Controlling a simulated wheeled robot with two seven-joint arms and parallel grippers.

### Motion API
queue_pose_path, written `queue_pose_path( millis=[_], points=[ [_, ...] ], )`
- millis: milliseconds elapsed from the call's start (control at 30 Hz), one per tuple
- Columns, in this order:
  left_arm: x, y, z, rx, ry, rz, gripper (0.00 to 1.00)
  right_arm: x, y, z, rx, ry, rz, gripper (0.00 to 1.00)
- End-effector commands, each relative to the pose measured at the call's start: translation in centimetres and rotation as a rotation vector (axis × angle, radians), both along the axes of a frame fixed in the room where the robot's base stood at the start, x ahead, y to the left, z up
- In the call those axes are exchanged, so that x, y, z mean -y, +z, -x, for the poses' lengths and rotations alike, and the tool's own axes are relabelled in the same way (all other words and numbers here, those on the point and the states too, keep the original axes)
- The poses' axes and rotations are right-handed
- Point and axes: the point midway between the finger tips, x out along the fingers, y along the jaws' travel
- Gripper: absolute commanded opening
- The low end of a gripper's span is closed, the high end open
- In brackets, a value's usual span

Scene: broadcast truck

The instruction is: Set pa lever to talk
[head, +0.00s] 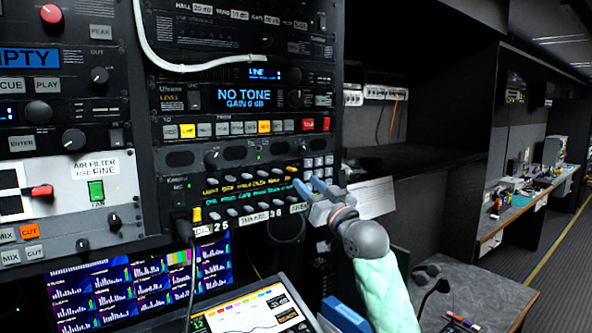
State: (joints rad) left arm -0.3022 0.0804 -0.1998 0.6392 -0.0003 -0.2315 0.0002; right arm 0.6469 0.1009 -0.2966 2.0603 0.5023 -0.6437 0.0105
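No lever in the head view carries a PA or talk label that I can read, so I cannot tell which one is the PA lever. My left gripper is not in view.
A white cable (150,50) hangs across the upper rack. A tilted screen (253,312) and a monitor with meters (140,290) stand below. A desk with a gooseneck microphone (436,290) is at the lower right. An aisle (555,250) is open at the far right.

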Motion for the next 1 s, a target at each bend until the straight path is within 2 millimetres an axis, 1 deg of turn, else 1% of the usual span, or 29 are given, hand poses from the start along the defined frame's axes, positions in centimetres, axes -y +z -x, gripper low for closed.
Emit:
queue_pose_path(
  millis=[33,200,400,567,833,900,967,1000],
  points=[
    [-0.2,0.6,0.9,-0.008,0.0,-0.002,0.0,-0.4,0.7,-0.5,-0.003,0.001,0.0,0.35],
    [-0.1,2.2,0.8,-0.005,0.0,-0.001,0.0,-1.8,1.7,-2.4,-0.002,0.001,-0.001,0.35],
    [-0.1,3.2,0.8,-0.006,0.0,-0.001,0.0,-2.7,2.2,-3.9,-0.001,-0.001,0.0,0.35],
    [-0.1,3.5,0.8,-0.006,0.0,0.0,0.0,-3.1,2.2,-4.4,-0.002,-0.001,0.0,0.35],
    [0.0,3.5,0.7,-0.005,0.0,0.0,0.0,-3.2,2.2,-4.4,-0.001,-0.001,0.0,0.35],
    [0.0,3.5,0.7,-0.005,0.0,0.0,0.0,-3.1,2.2,-4.4,-0.001,-0.001,0.0,0.22],
    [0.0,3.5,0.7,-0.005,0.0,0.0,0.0,-3.1,2.2,-4.4,-0.001,-0.001,0.0,0.1],
    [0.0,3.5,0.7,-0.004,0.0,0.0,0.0,-3.1,2.2,-4.4,-0.001,-0.001,0.0,0.02]
  ],
)
